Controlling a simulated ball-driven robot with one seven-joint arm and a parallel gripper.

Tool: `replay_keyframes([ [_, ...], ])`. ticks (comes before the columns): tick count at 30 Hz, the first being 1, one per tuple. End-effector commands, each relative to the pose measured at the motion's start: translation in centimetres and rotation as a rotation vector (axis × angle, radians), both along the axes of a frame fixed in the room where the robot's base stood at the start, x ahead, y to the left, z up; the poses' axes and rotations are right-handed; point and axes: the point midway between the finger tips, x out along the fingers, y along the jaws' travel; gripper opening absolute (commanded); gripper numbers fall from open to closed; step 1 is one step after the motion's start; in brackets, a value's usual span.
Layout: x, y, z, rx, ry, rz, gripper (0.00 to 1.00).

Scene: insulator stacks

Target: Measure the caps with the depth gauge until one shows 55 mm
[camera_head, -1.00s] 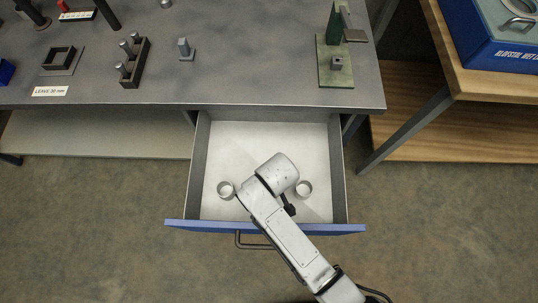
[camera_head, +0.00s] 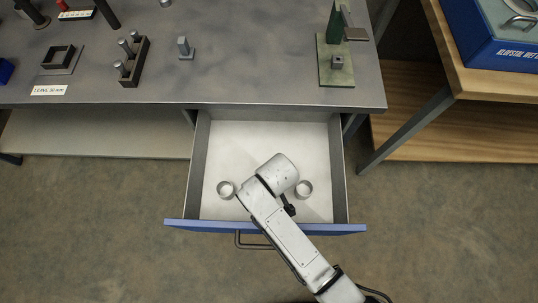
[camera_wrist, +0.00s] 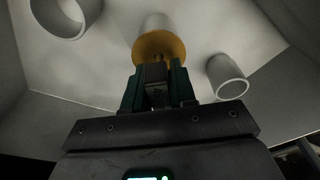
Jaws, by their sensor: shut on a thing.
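The open drawer (camera_head: 270,140) holds pale ring-like caps. One cap (camera_head: 226,190) stands left of my arm and another cap (camera_head: 304,189) right of it. In the wrist view a cap (camera_wrist: 60,12) is at the top left and another cap (camera_wrist: 227,77) is right of my gripper. My gripper (camera_wrist: 157,82) is shut on a small dark grey piece, seemingly the depth gauge (camera_wrist: 158,47), with an orange-yellow disc. A pale middle cap (camera_wrist: 157,24) shows just beyond the disc; I cannot tell if they touch. My arm hides the gripper in the head view.
The grey bench (camera_head: 240,75) is above the drawer. It carries a dark rack (camera_head: 134,65) with pegs, a green stand (camera_head: 335,60) and a "LEAVE 30 mm" label (camera_head: 49,91). A blue case (camera_head: 495,35) sits on the wooden table at right. The drawer's blue front (camera_head: 330,229) rises below the caps.

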Motion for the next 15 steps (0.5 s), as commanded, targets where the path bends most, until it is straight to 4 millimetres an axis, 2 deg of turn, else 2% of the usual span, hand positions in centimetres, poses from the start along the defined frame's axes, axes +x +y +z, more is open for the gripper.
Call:
replay_keyframes([
  [15,0.05,0.03,-0.55,0.001,-0.001,0.000,0.00],
])
